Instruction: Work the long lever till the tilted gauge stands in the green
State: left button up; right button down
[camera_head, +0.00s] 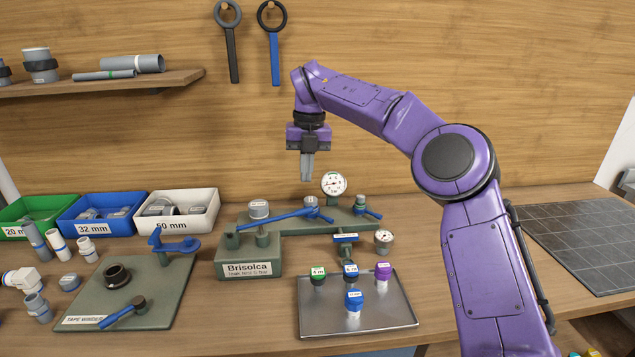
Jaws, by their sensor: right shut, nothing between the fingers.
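The long blue lever (275,219) lies across the green manifold stand (248,254) labelled Brisolca, its free end pointing left. A large round white gauge (333,184) stands at the back of the manifold. A smaller round gauge (383,237) sits at the front right and seems to lean back. I cannot read a green band or needle on the small dial; the large dial shows a little red. My right gripper (307,178) is shut and empty, fingers pointing down, above and behind the lever and apart from it. My left gripper is out of view.
A metal tray (320,326) with several coloured-cap parts lies in front of the manifold. A short blue handle (366,212) is at its right. A tape winder board (160,310) stands left, with bins (100,228) behind. A dark grid mat (585,240) lies right.

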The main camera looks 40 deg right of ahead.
jog(key=w+a+r+g+h+p, duration=0.25)
jog(key=a+r+p, duration=0.2)
jog(key=p, duration=0.35)
jog(key=shift+t+h, duration=0.35)
jog(key=x, duration=1.2)
jog(key=shift+d+f+p, duration=0.35)
jog(key=shift+d, duration=0.1)
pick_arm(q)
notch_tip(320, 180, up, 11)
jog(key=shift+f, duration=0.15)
